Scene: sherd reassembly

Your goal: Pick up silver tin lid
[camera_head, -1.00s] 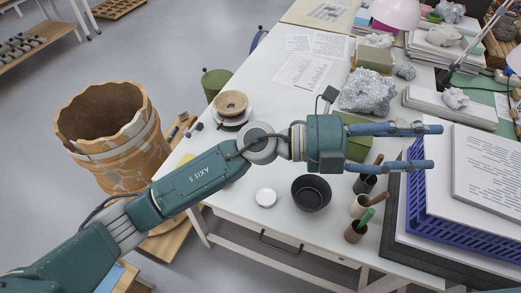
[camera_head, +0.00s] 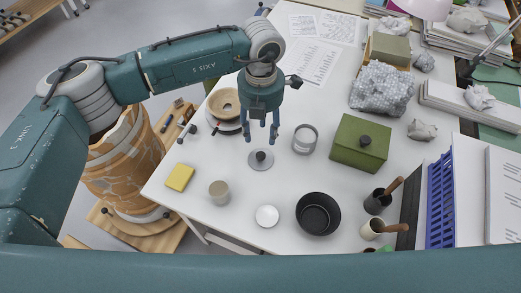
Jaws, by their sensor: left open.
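The silver tin lid (camera_head: 261,159) is a flat grey disc with a dark knob, lying on the white table. An open silver tin (camera_head: 305,139) stands to the right of it. My left gripper (camera_head: 261,136) points down above the lid, its two fingers apart and empty. The fingertips appear just beyond the knob in the picture; their exact height over the lid I cannot tell. My right gripper is not in view.
A green box (camera_head: 360,143) stands right of the tin. A black bowl (camera_head: 318,213), a small white disc (camera_head: 267,216), a beige cup (camera_head: 219,192) and a yellow sponge (camera_head: 180,177) lie nearer. A banding wheel with a tan ring (camera_head: 224,102) is left. A large patched pot (camera_head: 125,165) stands beyond the table's left edge.

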